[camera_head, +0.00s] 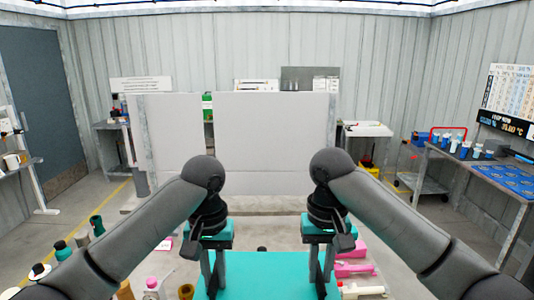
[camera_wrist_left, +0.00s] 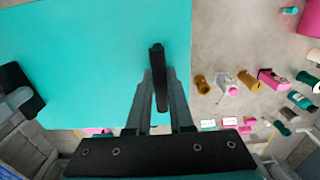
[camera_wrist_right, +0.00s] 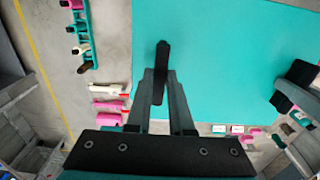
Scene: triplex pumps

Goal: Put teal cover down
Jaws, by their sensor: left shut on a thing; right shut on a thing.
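The teal cover (camera_head: 262,275) is a large flat panel at the bottom middle of the head view. It fills much of the left wrist view (camera_wrist_left: 90,60) and the right wrist view (camera_wrist_right: 215,55). My left gripper (camera_wrist_left: 159,88) is shut on a black handle (camera_wrist_left: 157,62) near one side edge. My right gripper (camera_wrist_right: 160,88) is shut on another black handle (camera_wrist_right: 161,58) near the opposite edge. Both grippers point down, side by side. The cover's near part is cut off in the head view, and what lies beneath it is hidden.
Small parts lie on both sides of the cover, including a dark green cylinder (camera_head: 96,225) at left and pink pieces (camera_head: 350,250) at right. White panels (camera_head: 272,145) stand ahead. A workbench (camera_head: 490,175) with blue-topped containers is at right. A yellow floor line (camera_head: 115,193) runs at left.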

